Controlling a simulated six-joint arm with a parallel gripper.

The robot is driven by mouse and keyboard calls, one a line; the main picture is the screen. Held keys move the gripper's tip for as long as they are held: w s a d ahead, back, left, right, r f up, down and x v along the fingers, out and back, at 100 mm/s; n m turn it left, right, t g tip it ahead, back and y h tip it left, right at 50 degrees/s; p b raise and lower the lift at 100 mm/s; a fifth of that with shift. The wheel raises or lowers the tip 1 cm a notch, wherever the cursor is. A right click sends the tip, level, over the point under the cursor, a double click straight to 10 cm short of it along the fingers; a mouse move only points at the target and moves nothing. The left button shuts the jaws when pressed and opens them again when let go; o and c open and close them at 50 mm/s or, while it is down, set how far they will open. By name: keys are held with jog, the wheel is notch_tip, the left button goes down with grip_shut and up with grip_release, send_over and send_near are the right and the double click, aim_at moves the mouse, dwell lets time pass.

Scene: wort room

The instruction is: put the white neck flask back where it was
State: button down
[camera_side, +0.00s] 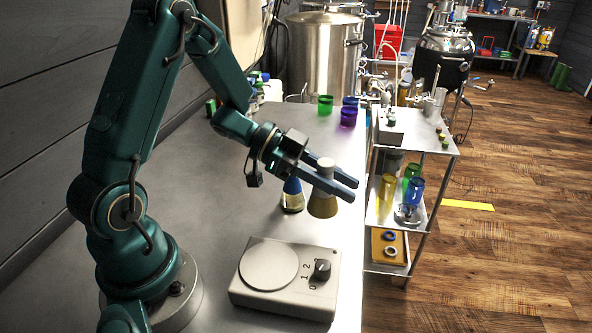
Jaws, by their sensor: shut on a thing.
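The white neck flask (322,206) has an amber lower body and a pale white top that stands above my fingers. My gripper (351,188) is shut around its neck, and the fingers hide part of it. The flask hangs upright below the fingers near the right edge of the bench; I cannot tell whether its base touches the bench. A blue neck flask (292,202) with yellowish contents stands just left of it, partly hidden by my gripper.
A hot plate (318,294) with a round plate and a knob sits in front on the bench (215,215). Green (325,105), purple (348,117) and blue (350,101) vessels stand at the bench's far end. A shelved trolley (432,149) with coloured glassware stands right.

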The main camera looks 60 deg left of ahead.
aim_at(337, 213)
jog(key=shift+f, duration=3.15)
jog(key=shift+f, duration=0.15)
jog(key=c, duration=0.6)
grip_release()
jog(key=v, duration=1.2)
jog(key=shift+r, duration=0.25)
